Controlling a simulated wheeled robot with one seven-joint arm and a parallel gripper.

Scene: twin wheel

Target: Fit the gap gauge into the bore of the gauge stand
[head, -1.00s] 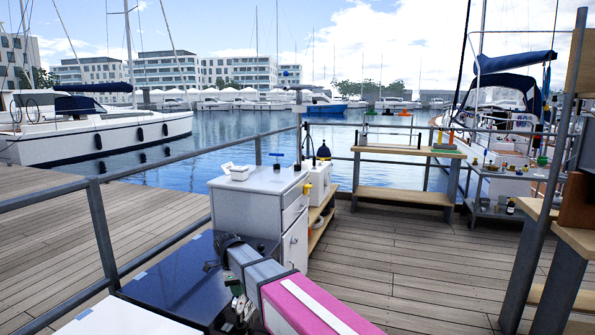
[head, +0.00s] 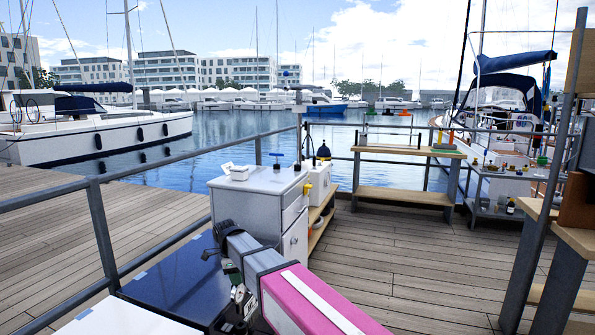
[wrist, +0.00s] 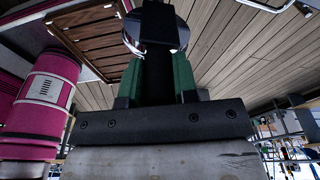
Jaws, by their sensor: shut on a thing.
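My gripper (wrist: 157,72) shows its two green fingers in the wrist view, shut on a dark upright piece with a shiny round end, which I take to be the gap gauge (wrist: 157,28). In the head view my gripper (head: 233,275) is small and partly hidden by my pink and grey arm. A round dial-like part of the gauge (head: 239,293) shows there, in front of the dark tabletop. I cannot make out the gauge stand or its bore for certain in either view.
A dark glossy tabletop (head: 165,280) lies beside and below my gripper. A white cabinet (head: 255,205) stands behind it, with a white box (head: 239,172) and a blue-handled item (head: 277,157) on top. A metal railing (head: 100,225) runs along the left. Decking (head: 400,265) at centre right is clear.

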